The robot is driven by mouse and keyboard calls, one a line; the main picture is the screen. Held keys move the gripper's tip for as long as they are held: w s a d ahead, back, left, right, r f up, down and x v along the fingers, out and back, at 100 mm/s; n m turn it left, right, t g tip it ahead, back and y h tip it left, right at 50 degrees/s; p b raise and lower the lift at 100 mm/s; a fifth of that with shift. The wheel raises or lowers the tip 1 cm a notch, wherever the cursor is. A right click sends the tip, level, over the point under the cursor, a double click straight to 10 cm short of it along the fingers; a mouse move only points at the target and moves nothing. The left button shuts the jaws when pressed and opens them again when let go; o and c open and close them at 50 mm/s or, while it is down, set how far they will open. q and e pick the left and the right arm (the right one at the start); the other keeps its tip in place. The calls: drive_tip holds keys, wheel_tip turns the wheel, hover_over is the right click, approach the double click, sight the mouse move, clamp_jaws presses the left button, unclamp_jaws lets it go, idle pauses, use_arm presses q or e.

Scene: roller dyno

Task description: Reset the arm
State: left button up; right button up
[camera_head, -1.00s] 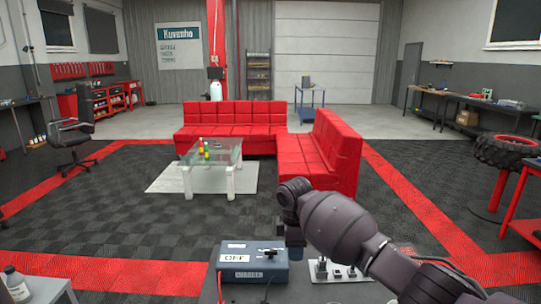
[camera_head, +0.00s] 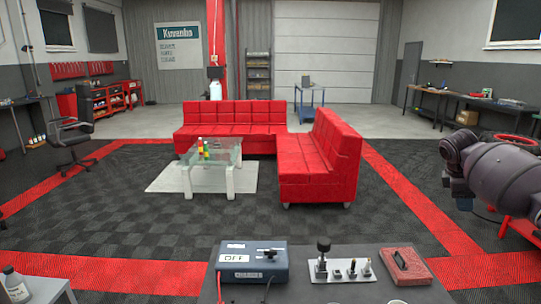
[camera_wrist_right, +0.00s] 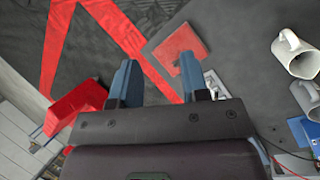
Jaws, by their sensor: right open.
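My right arm is at the right edge of the head view, raised to the right of the work table. Its right gripper (camera_head: 457,188) hangs at the end of the dark wrist, partly hidden by it. In the right wrist view the two blue-grey fingers (camera_wrist_right: 158,72) are apart with nothing between them. My left gripper is not in view.
On the grey table (camera_head: 310,290) stand a blue box (camera_head: 252,267) labelled OFF, a metal plate with several knobs (camera_head: 341,270) and a red pad (camera_head: 406,267). The wrist view shows two white mugs (camera_wrist_right: 297,55). Red sofas (camera_head: 232,125) and a glass table (camera_head: 212,152) are farther back.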

drive_tip(key=s+d+f+t, duration=0.1)
drive_tip(key=s+f+t, duration=0.1)
drive_tip(key=s+f, duration=0.4)
drive_tip(key=s+d+f+t, duration=0.1)
drive_tip(key=s+f, duration=0.4)
drive_tip(key=f, duration=0.7)
drive_tip(key=s+d+f+t, duration=0.1)
drive_tip(key=s+f+t, duration=0.1)
drive_tip(key=s+f, duration=0.4)
drive_tip(key=shift+s+f+m+t+y, duration=0.15)
drive_tip(key=shift+f+m+t, duration=0.05)
drive_tip(key=shift+f, duration=0.65)
drive_tip(key=shift+s+f+m+t+y, duration=0.15)
drive_tip(key=shift+f+m+t, duration=0.05)
drive_tip(key=shift+f, duration=0.6)
drive_tip(key=s+a+f+t+y, duration=0.1)
drive_tip(key=s+a+t+y, duration=0.15)
drive_tip(key=s, duration=0.85)
drive_tip(key=s+a+t+y, duration=0.1)
drive_tip(key=s+a, duration=0.3)
drive_tip(key=s, duration=0.6)
drive_tip(key=a+f+m+t, duration=0.1)
drive_tip(key=a+m, duration=0.3)
drive_tip(key=a, duration=0.6)
drive_tip(key=a+f+m, duration=0.4)
drive_tip(key=a+m, duration=0.1)
drive_tip(key=a, duration=0.5)
drive_tip(key=shift+w+a+f+t+y, duration=0.25)
drive_tip(key=shift+a+t+y, duration=0.05)
drive_tip(key=shift+t+y, duration=0.05)
